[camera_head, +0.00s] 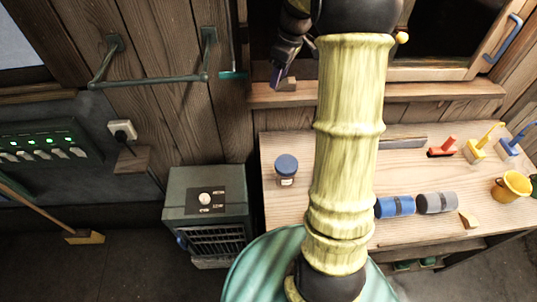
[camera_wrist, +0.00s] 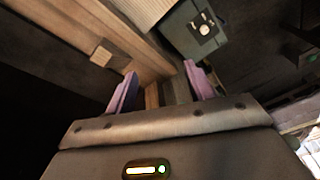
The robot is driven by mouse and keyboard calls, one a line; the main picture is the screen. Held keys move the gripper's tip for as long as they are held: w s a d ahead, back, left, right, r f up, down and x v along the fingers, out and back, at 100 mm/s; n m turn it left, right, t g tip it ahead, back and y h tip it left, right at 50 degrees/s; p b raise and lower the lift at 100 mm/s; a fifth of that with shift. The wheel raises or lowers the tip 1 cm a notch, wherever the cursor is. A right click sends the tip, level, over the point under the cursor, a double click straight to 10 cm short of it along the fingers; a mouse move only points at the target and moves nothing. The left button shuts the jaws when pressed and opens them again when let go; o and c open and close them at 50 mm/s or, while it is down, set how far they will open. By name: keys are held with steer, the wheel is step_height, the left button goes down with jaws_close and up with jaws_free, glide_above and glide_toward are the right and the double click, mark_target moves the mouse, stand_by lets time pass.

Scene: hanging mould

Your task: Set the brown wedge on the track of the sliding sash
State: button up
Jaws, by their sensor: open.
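A small brown wooden piece, which looks like the brown wedge (camera_head: 288,85), rests on the window ledge beside my gripper (camera_head: 278,76) in the head view. In the wrist view the brown piece (camera_wrist: 102,53) lies on the wooden sill, outside and beyond the left finger. My gripper (camera_wrist: 162,87) shows two purple fingers spread apart with nothing held; only wooden strips of the frame show between them. The sliding sash (camera_head: 497,45) with a blue handle stands at the upper right. My arm hides part of the window and its track, and I cannot tell whether the piece touches the track.
The workbench (camera_head: 290,215) below the window holds a blue-lidded jar (camera_head: 286,169), blue and grey rolls (camera_head: 395,206), a yellow cup (camera_head: 511,186) and another small wooden piece (camera_head: 468,220). A grey heater (camera_head: 207,213) stands left of it. A wall rail (camera_head: 150,79) juts out left of my gripper.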

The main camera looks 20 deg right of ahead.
steer(key=s+a+f+m, duration=0.2)
steer(key=s+a+m, duration=0.1)
steer(key=s, duration=0.4)
steer(key=s+a+f+m+t+h, duration=0.1)
steer(key=s+a+f+m, duration=0.1)
steer(key=s, duration=0.5)
steer(key=s+a+f+m+h, duration=0.1)
steer(key=s+a+f+m, duration=0.1)
steer(key=s+a, duration=0.4)
steer(key=shift+s+a+f+m, duration=0.25)
steer(key=shift+s+m, duration=0.25)
steer(key=shift+m, duration=0.4)
